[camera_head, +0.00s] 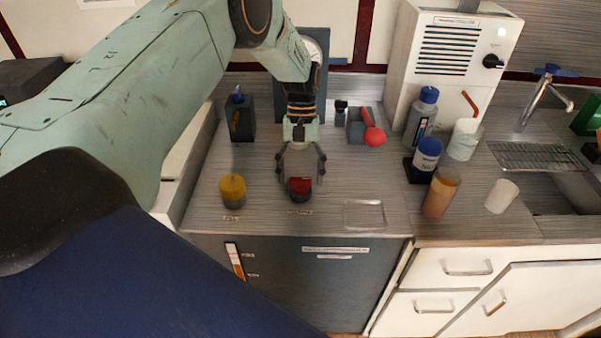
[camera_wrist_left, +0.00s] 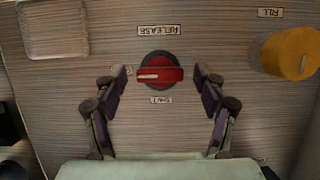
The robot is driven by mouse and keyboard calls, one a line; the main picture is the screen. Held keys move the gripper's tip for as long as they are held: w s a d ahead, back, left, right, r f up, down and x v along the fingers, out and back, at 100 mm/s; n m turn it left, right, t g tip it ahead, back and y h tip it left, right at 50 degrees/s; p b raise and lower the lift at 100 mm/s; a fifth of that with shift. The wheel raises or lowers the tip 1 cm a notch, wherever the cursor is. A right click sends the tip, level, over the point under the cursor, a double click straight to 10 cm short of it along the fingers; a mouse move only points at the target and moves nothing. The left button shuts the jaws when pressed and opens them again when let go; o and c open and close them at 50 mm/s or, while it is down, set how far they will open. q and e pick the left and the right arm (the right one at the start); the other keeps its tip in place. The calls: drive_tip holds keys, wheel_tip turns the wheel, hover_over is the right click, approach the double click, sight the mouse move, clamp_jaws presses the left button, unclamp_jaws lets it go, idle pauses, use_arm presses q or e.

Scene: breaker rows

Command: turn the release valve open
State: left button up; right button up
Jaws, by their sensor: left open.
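The release valve (camera_head: 300,188) is a round dark knob with a red bar handle, set in the worktop near its front edge. In the left wrist view the release valve (camera_wrist_left: 160,74) has its red bar lying crosswise, with a pale mark on the bar's left half. A RELEASE label and a smaller label sit on opposite sides of it. My left gripper (camera_head: 302,172) points down over the valve. In the left wrist view its open fingers (camera_wrist_left: 162,82) stand on either side of the knob, apart from it. My right gripper is not in view.
A yellow knob (camera_head: 232,188) labelled FILL (camera_wrist_left: 270,13) is left of the valve in the head view. A clear shallow tray (camera_head: 364,214) lies to the right. Bottles (camera_head: 440,192) and a white cup (camera_head: 501,196) stand further right.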

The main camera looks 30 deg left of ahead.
use_arm(q)
drive_tip(key=v, duration=1.2)
drive_tip(key=shift+f, duration=0.1)
